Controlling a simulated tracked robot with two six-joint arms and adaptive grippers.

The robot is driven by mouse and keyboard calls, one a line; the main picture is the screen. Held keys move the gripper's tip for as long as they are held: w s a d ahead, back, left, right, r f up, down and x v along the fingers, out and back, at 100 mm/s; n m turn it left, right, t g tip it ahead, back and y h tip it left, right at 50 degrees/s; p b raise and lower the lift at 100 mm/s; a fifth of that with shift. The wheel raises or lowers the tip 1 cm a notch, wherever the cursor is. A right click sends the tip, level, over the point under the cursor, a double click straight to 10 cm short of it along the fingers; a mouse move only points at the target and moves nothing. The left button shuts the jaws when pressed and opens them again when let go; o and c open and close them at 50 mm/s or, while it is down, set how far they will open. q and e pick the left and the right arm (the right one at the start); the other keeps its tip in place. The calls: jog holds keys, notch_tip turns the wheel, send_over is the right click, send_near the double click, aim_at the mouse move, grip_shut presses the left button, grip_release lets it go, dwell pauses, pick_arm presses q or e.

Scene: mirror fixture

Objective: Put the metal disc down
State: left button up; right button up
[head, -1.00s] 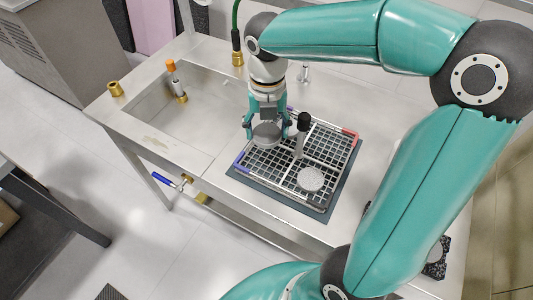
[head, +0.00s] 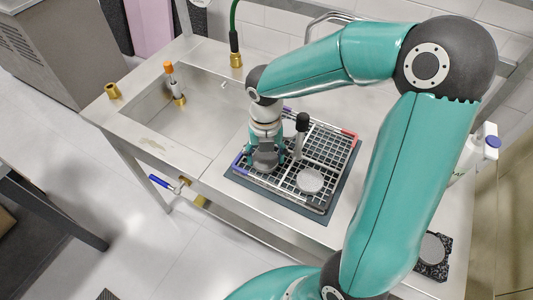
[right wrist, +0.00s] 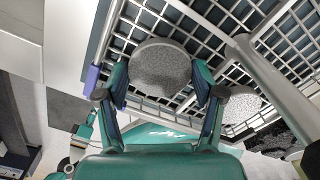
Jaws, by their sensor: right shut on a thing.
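My right gripper (head: 266,158) is low over the near-left compartment of the wire rack (head: 328,152). In the right wrist view its fingers (right wrist: 160,92) are shut on the sides of a round, speckled grey metal disc (right wrist: 160,68). The disc lies flat, close over the grid; I cannot tell whether it touches it. A second disc (head: 310,180) lies in the near-right compartment and also shows in the right wrist view (right wrist: 240,106). A third disc (head: 290,128) shows behind the gripper in the far-left compartment. My left gripper is not in view.
A post with a black knob (head: 303,122) stands at the rack's middle, close right of my gripper. The rack sits on a dark mat (head: 338,196). A sink basin (head: 205,108) is to the left. A black foam block (head: 440,268) with a disc is at the lower right.

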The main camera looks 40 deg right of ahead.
aim_at(265, 159)
jog(key=shift+f, duration=0.15)
jog(key=o, duration=1.2)
jog(key=shift+o, duration=0.2)
notch_tip(265, 159, up, 12)
jog(key=p, duration=0.1)
jog(key=shift+r, duration=0.2)
jog(key=shift+p, duration=0.3)
